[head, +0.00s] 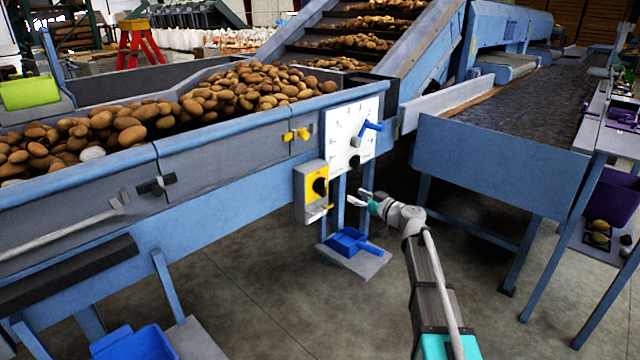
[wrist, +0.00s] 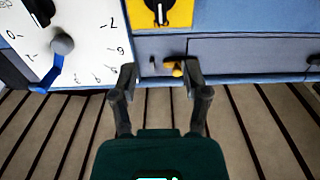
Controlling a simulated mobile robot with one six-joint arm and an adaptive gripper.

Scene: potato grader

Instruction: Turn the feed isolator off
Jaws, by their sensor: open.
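The feed isolator is a grey box with a yellow face (head: 311,188) and a black rotary knob (head: 320,186), mounted below the hopper's side. In the wrist view, which is upside down, its yellow face (wrist: 178,14) and black knob (wrist: 158,10) show at the top edge, partly cut off. A pale mark on the knob looks about vertical. My gripper (head: 357,199) is open and empty, to the right of the isolator box and apart from it. In the wrist view my gripper (wrist: 161,80) has its fingers spread below the isolator in the picture.
A white dial panel (head: 341,150) with a blue lever (head: 370,126) is right of the isolator. Yellow latches (head: 295,135) sit above it. A blue dustpan-like tray (head: 350,241) lies on a low shelf below. Open concrete floor lies in front.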

